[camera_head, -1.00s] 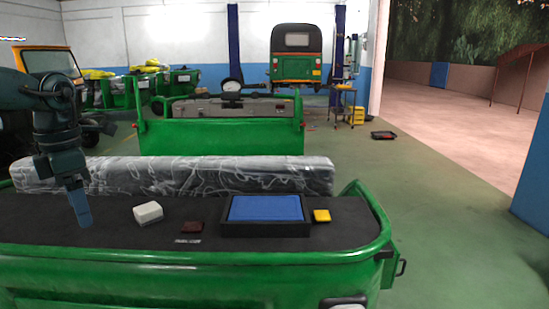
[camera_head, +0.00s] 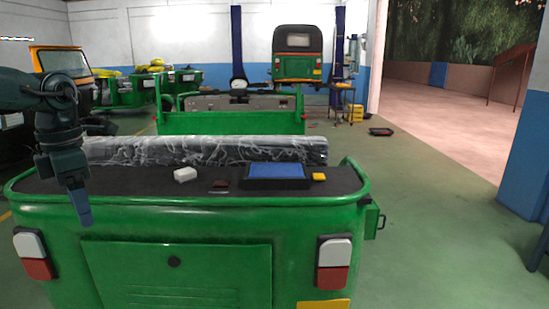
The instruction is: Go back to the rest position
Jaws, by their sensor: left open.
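My left gripper (camera_head: 83,212) hangs from my left arm at the left of the view, pointing down, in front of the rear edge of the green rickshaw (camera_head: 190,225). Its jaws are open, and nothing shows between them. My right gripper is not in view. On the rickshaw's black rear deck (camera_head: 130,186) lie a white block (camera_head: 185,174), a dark red piece (camera_head: 221,183), a black tray with a blue inside (camera_head: 276,170) and a small yellow block (camera_head: 319,177). All lie to the right of my left gripper, apart from it.
A plastic-wrapped roll (camera_head: 200,150) lies across the deck behind the small items. Further back are another green vehicle bed (camera_head: 230,123), a lifted rickshaw (camera_head: 297,54) between blue posts and a tool cart (camera_head: 342,104). Green floor (camera_head: 440,220) is free on the right.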

